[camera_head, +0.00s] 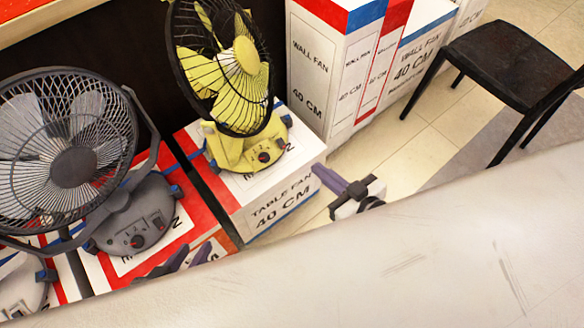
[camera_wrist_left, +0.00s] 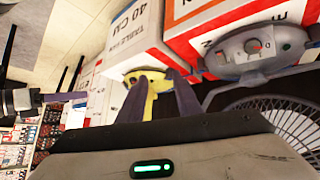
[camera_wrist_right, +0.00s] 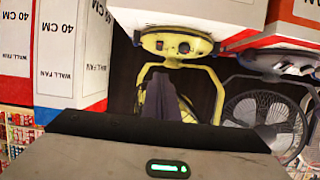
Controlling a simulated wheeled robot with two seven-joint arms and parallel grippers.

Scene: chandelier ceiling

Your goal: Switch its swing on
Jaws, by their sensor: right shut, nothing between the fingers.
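A yellow table fan (camera_head: 232,150) stands on a white box, with a dark panel and round knob (camera_head: 264,157) on its base front. It shows inverted in the right wrist view, with its base (camera_wrist_right: 178,43) above. A grey table fan (camera_head: 150,215) stands to its left, with a knob and small controls on its base; its base also shows in the left wrist view (camera_wrist_left: 262,48). My left gripper (camera_head: 183,262) is open and empty in front of the grey fan's base. My right gripper (camera_head: 322,174) is shut and empty, to the right of the yellow fan's box.
The table fan box (camera_head: 283,207) bears the yellow fan. Tall wall fan boxes (camera_head: 316,75) stand behind to the right. A black chair (camera_head: 505,62) stands at the far right. A broad pale surface (camera_head: 400,265) fills the head view's lower right. Tiled floor lies between boxes and chair.

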